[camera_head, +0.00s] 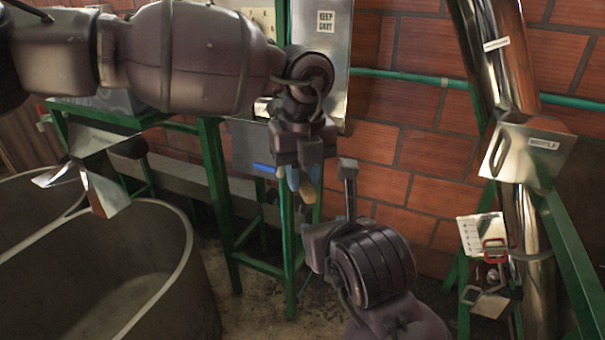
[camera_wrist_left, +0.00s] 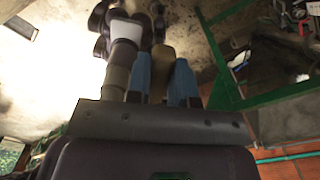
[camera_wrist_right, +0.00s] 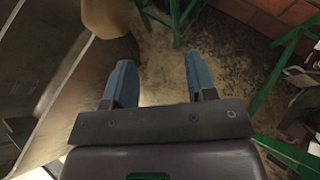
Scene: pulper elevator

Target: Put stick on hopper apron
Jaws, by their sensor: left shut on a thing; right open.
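My left gripper (camera_head: 300,178) hangs near the middle of the head view, pointing down. It is shut on a tan stick (camera_head: 309,190), whose rounded end shows below the fingers. In the left wrist view, the stick (camera_wrist_left: 161,72) lies between the two blue fingers (camera_wrist_left: 160,82). My right gripper is below and right of the left one in the head view. In the right wrist view it is open (camera_wrist_right: 160,80), with nothing between its fingers. I cannot tell for sure which surface is the hopper apron; a labelled metal plate (camera_head: 518,152) is on the right.
Rounded grey tanks (camera_head: 190,265) stand at the lower left, with a bladed metal part (camera_head: 98,180) above them. A green frame (camera_head: 218,190) stands behind my left gripper. A shiny pipe (camera_head: 518,60) and green stand (camera_head: 575,250) are at the right, before a brick wall (camera_head: 405,150).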

